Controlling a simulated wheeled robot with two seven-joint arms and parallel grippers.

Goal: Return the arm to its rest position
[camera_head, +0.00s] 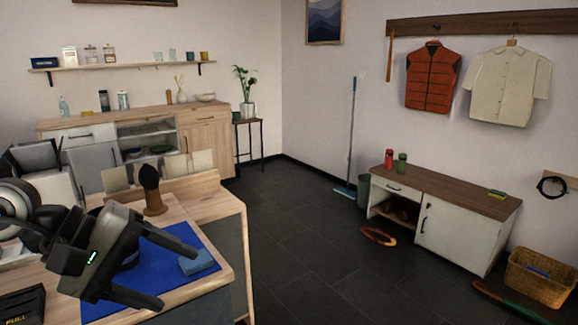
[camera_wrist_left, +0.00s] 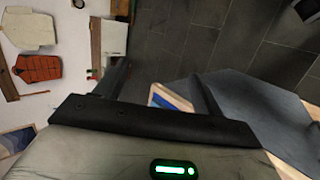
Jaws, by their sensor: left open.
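My left gripper (camera_head: 178,280) is dark grey and hangs over the wooden table (camera_head: 215,205) at the lower left of the head view. Its two fingers are spread apart with nothing between them, above a blue mat (camera_head: 165,252). In the left wrist view the gripper (camera_wrist_left: 163,78) also shows open, with floor and a wooden-edged blue patch beyond the fingers. The gripper and arm hide part of the mat. My right gripper is in neither view.
A dark-topped brush-like object (camera_head: 151,188) stands on the table behind the gripper. A black tray (camera_head: 22,304) is at the near left. A white bench cabinet (camera_head: 460,235) and a wicker basket (camera_head: 538,280) stand right. Dark floor (camera_head: 300,220) between is largely clear.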

